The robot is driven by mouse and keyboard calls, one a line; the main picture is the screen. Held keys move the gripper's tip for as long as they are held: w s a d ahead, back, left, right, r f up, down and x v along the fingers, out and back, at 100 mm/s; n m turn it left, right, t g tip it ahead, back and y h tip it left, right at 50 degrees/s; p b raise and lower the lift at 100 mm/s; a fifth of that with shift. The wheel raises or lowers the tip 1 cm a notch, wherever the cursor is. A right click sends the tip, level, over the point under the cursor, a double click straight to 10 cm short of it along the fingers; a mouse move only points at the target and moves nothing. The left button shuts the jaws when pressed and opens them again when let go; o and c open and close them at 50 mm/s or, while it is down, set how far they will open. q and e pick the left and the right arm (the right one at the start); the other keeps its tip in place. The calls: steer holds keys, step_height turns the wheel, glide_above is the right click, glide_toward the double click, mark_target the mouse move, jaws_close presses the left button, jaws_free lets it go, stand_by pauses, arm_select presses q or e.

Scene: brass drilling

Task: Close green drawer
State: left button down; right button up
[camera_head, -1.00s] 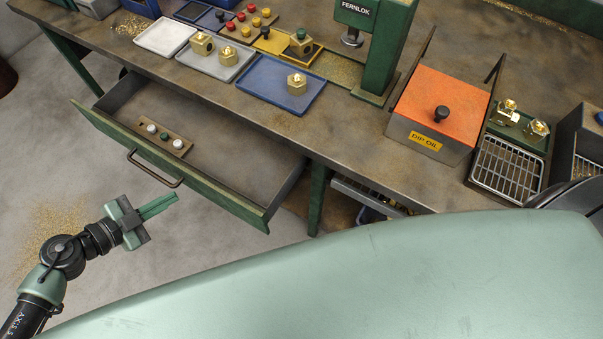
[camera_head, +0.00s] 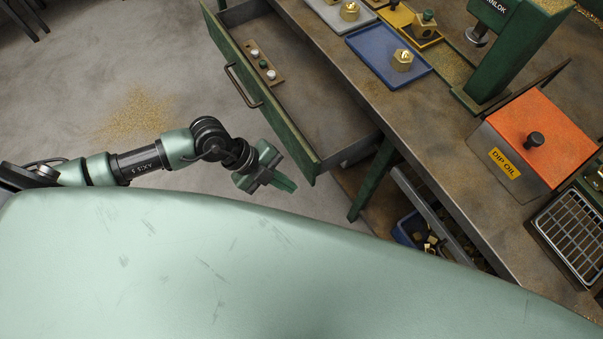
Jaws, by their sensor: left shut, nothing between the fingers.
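The green drawer (camera_head: 262,92) stands pulled out from under the workbench, with its dark bar handle (camera_head: 241,86) on the green front. Inside it lies a small wooden rack (camera_head: 264,65) with white and green knobs; the rest of the drawer floor is bare. My left gripper (camera_head: 286,184) is shut and empty. My right gripper is not in view.
The workbench (camera_head: 425,115) holds a blue tray (camera_head: 388,60) with a brass part, a green press (camera_head: 510,50) and an orange-lidded dip oil box (camera_head: 535,135). A green bench leg (camera_head: 372,180) and a blue bin (camera_head: 408,228) are below.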

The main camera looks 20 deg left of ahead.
mark_target(361, 143)
arm_select(q)
steer(key=w+d, duration=0.2)
steer(key=w, duration=0.1)
steer(key=shift+d+f+p, duration=0.1)
steer(key=shift+d+p, duration=0.2)
steer(key=shift+d, duration=0.05)
steer(key=shift+w, duration=0.1)
steer(key=shift+w+d, duration=0.3)
steer(key=shift+w, duration=0.05)
steer(key=w+d, duration=0.3)
steer(key=w, duration=0.1)
steer(key=w+d, duration=0.4)
steer(key=w+d+b, duration=0.1)
steer(key=w+d, duration=0.3)
steer(key=w, duration=0.1)
